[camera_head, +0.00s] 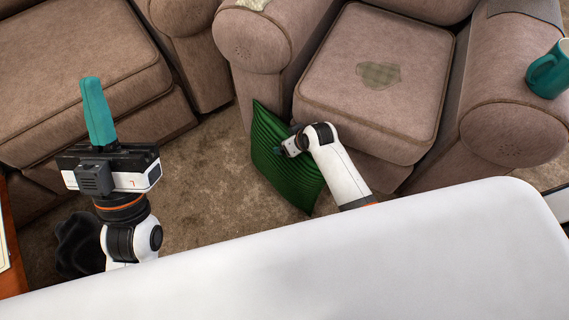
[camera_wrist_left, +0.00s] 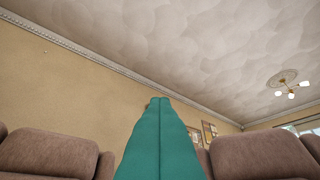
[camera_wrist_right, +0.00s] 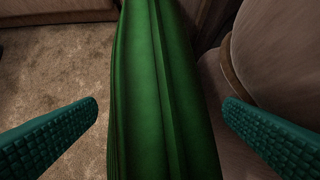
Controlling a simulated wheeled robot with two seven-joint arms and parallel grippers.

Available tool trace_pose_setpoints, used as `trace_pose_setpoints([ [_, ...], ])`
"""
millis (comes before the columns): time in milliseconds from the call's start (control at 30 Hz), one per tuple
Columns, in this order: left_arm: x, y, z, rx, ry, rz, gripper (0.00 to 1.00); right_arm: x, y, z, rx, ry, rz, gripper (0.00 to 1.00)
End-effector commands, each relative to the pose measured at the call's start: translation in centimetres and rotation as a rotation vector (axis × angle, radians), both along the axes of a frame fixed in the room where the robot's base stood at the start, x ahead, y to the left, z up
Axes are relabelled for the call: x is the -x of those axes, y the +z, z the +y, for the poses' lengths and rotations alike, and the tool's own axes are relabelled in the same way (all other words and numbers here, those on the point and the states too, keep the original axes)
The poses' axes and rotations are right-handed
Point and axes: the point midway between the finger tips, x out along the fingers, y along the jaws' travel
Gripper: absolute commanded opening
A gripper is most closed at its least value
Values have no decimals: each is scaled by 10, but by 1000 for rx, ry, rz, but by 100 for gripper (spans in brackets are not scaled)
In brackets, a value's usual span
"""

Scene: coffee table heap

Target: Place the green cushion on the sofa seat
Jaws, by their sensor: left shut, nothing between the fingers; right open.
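The green ribbed cushion (camera_head: 268,150) is tilted up on edge in front of the armchair in the head view. The brown sofa seat (camera_head: 65,50) is at the upper left and looks bare. The armchair seat (camera_head: 335,65) has a greenish patch on it. My right gripper (camera_wrist_right: 160,108) is open, with the cushion (camera_wrist_right: 165,80) between its fingers and gaps showing on both sides. In the head view its fingers are hidden near the cushion's right side. My left gripper (camera_head: 98,82) is shut, empty and pointing up, away from the cushion; its teal fingers fill the left wrist view's middle (camera_wrist_left: 160,105).
A teal mug (camera_head: 548,72) stands on the armchair's right arm (camera_head: 515,115). A pale cloth (camera_head: 253,4) lies on its left arm (camera_head: 250,40). A wooden edge (camera_head: 10,250) shows at far left. Bare carpet (camera_head: 205,165) lies between the sofa and the cushion.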

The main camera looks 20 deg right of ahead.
Motion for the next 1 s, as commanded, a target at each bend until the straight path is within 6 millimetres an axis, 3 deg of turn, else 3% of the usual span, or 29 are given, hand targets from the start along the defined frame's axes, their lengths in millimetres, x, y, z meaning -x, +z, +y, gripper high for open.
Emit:
trace_pose_setpoints([
  [400,11,7,2,25,-4,-80,0,-3,-5,1,-1,-1,0,91],
  [833,11,6,2,24,-4,-79,0,-3,-4,1,0,0,0,20],
  [1000,11,7,2,24,-4,-79,0,-3,-3,1,0,-1,-3,17],
])
